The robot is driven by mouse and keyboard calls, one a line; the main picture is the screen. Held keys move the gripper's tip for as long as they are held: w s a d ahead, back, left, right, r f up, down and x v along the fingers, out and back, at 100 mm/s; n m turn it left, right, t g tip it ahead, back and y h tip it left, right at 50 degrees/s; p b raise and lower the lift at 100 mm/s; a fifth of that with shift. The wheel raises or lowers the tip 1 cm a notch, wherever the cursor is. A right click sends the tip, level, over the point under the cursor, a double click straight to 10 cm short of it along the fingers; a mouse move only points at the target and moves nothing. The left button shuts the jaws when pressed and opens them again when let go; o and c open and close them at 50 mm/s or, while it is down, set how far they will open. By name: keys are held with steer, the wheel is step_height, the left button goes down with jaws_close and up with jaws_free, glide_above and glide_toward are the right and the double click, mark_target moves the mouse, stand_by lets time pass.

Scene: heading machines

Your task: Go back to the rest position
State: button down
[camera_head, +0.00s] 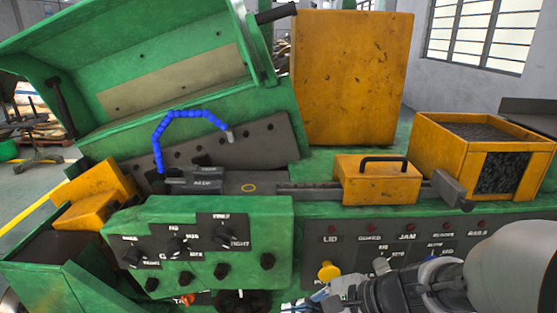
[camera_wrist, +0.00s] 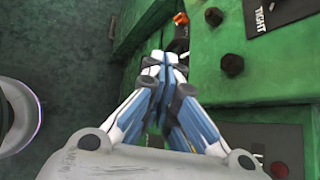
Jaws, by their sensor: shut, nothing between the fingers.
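My gripper (camera_wrist: 165,62) is shut and empty in the wrist view, its white and blue fingers pressed together. It is in front of the green machine's control face, near an orange-red knob (camera_wrist: 181,18) and a black knob (camera_wrist: 232,65). In the head view my arm (camera_head: 470,280) reaches in from the lower right, and my gripper (camera_head: 318,300) is at the bottom edge, partly cut off. It is below the yellow mushroom button (camera_head: 329,271). I cannot tell from the frames whether the fingertips touch anything.
The green machine (camera_head: 215,210) carries a knob panel (camera_head: 180,238) and a label panel (camera_head: 420,232). Its large lid (camera_head: 150,55) stands raised. A blue segmented hose (camera_head: 160,130), yellow handled box (camera_head: 375,185) and yellow bin (camera_head: 435,150) are on top. Dark floor (camera_wrist: 60,50) is free at left.

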steer(key=s+d+r+n+g+h, duration=0.1)
steer(key=s+r+n+g+h, duration=0.2)
steer(key=s+n, duration=0.7)
steer(key=s+d+r+n+t+h, duration=0.3)
steer(key=s+d+n+h, duration=0.1)
steer(key=d+n+h, duration=0.2)
steer(key=d+n, duration=0.1)
steer(key=d, duration=0.1)
steer(key=shift+s+d+r, duration=0.15)
steer(key=shift+s+d, duration=0.2)
steer(key=shift+d, duration=0.05)
